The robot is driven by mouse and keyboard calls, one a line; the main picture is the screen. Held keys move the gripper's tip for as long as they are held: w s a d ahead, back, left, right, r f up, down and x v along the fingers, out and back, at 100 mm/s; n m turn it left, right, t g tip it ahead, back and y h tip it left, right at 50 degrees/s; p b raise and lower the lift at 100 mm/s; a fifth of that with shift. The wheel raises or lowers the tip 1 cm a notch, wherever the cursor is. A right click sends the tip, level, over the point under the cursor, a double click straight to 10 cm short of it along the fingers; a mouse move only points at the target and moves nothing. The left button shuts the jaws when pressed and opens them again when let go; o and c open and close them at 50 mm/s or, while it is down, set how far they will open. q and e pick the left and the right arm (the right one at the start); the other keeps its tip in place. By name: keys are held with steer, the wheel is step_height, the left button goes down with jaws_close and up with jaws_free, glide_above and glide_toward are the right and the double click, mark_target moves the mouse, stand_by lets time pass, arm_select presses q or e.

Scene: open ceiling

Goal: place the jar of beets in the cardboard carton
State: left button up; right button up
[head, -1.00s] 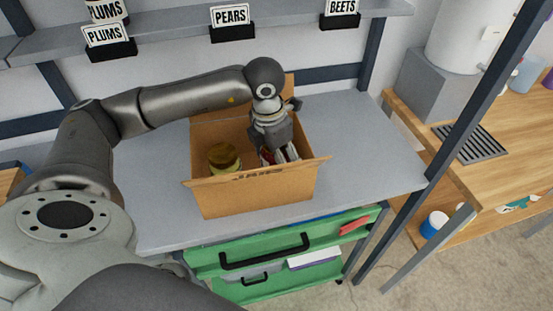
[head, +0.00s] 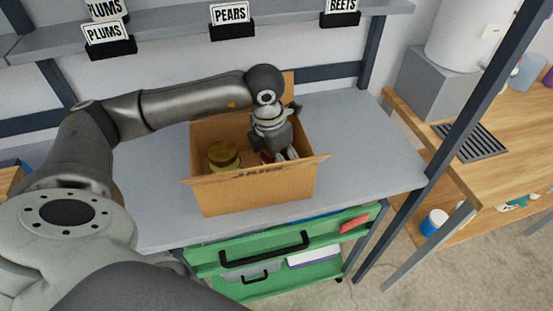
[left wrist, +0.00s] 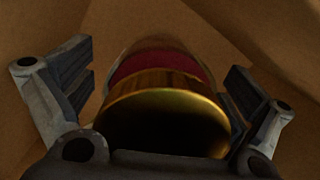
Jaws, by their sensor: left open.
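The cardboard carton (head: 258,194) stands open on the grey shelf, with its flaps out. My left gripper (head: 275,152) reaches down inside its right part. In the left wrist view my left gripper (left wrist: 165,95) is open, with its fingers spread on both sides of a jar of beets (left wrist: 165,58) with a gold lid and dark red contents. The jar is inside the carton, whose brown walls surround it. In the head view the gripper mostly hides this jar. Another jar with a gold lid (head: 223,155) stands in the carton's left part. My right gripper is not in view.
An upper shelf carries signs for plums (head: 106,33), pears (head: 229,20) and beets (head: 341,6). The grey shelf (head: 365,165) is clear to the right of the carton. A green drawer cart (head: 270,280) stands below. A wooden counter (head: 500,165) is at the right.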

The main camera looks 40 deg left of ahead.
arm_select(q)
steer(key=shift+r, duration=0.2)
steer(key=r, duration=0.7)
steer(key=s+r+b, duration=0.1)
steer(key=r, duration=0.2)
steer(key=shift+a+r, duration=0.15)
steer(key=shift+r, duration=0.15)
steer(key=shift+s+r, duration=0.15)
steer(key=shift+r, duration=0.45)
